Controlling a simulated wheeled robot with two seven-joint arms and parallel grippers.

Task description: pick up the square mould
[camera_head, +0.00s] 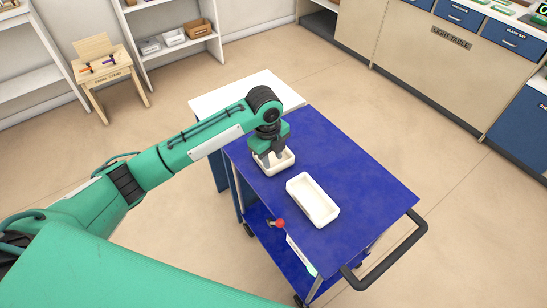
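The square mould (286,165), a small cream tray with raised walls, sits on the blue cart top near its far left end. My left gripper (274,163) points down over it, with two dark fingers apart and their tips at or inside the mould. The gripper hides the mould's far side, and I cannot tell whether the fingers touch its walls. A longer cream rectangular mould (306,205) lies on the cart nearer to me, apart from the square one. My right gripper is not in view.
The blue cart top (365,185) is clear to the right, with a black handle (395,256) at its right end. A white surface (215,102) adjoins behind. A red-ended tool (280,225) shows by the cart's near edge. A wooden stand (101,72) is far left.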

